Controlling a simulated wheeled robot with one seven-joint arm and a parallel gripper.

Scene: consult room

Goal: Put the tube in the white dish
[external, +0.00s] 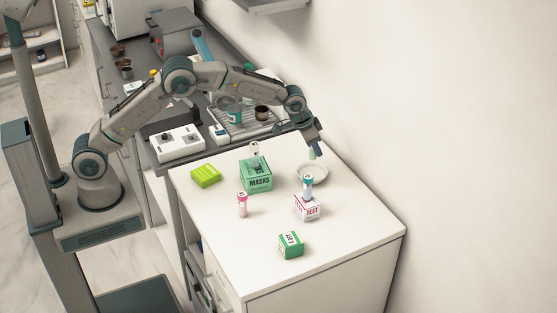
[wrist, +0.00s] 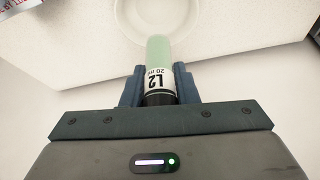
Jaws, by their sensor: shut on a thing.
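My gripper (external: 315,148) is shut on a tube (external: 312,154) with a pale green body. In the wrist view the tube (wrist: 158,62) shows a white label reading "L2" and a dark cap between the fingers (wrist: 150,86). The white dish (external: 312,173) is a shallow round dish near the back edge of the white counter, and it also shows in the wrist view (wrist: 125,18). The tube is over the dish, its green end pointing at it. Whether the tube touches the dish I cannot tell.
A TEST box (external: 306,208) with a blue-capped tube (external: 308,186) on it stands just in front of the dish. A MASKS box (external: 256,177), a lime box (external: 206,176), a pink tube (external: 242,204) and a green box (external: 290,245) stand around.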

